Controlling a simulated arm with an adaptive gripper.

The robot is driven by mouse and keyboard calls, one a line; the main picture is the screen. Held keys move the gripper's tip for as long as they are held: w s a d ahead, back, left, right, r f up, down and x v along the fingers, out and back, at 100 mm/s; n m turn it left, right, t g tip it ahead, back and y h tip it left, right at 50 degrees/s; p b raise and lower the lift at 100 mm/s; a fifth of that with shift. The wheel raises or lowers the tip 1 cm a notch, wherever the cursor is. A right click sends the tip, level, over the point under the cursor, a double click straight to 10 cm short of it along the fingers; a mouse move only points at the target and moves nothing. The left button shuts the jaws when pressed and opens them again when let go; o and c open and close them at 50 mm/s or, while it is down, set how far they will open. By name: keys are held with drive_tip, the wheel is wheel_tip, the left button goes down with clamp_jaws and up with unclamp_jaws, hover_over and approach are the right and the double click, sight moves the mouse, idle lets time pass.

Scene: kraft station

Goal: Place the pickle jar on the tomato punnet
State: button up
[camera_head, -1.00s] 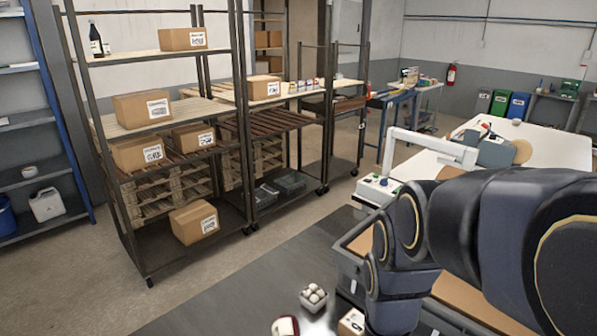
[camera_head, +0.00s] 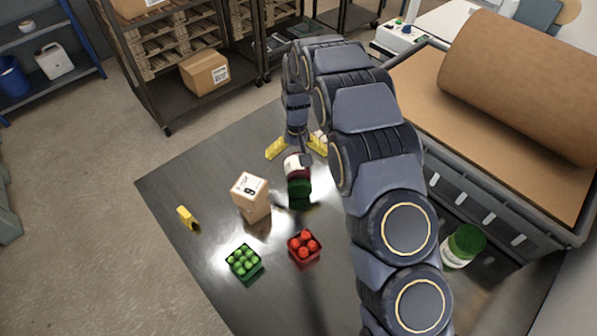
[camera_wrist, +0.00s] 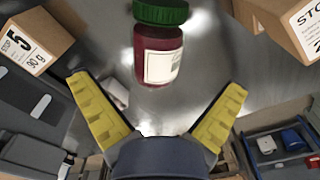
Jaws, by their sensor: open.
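In the wrist view this jar (camera_wrist: 158,50) is ahead of the open yellow fingers (camera_wrist: 158,88), with no contact visible. A second green-lidded jar (camera_head: 463,245) with a white label stands right of my arm, partly hidden by it. I cannot tell from the contents which is the pickle jar. The red tomato punnet (camera_head: 305,248) holds several tomatoes and sits nearer the camera than the dark red jar.
A green punnet (camera_head: 243,262) of green produce sits left of the tomato punnet. A cardboard box (camera_head: 251,197) stands left of the dark red jar. A small yellow item (camera_head: 187,217) lies farther left. A large brown roll (camera_head: 525,85) lies on the cabinet at right.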

sight(298, 175)
wheel_tip(298, 175, down, 8)
drive_tip(key=shift+w+d+r, duration=0.1)
drive_tip(key=shift+d, duration=0.05)
drive_tip(key=c, duration=1.1)
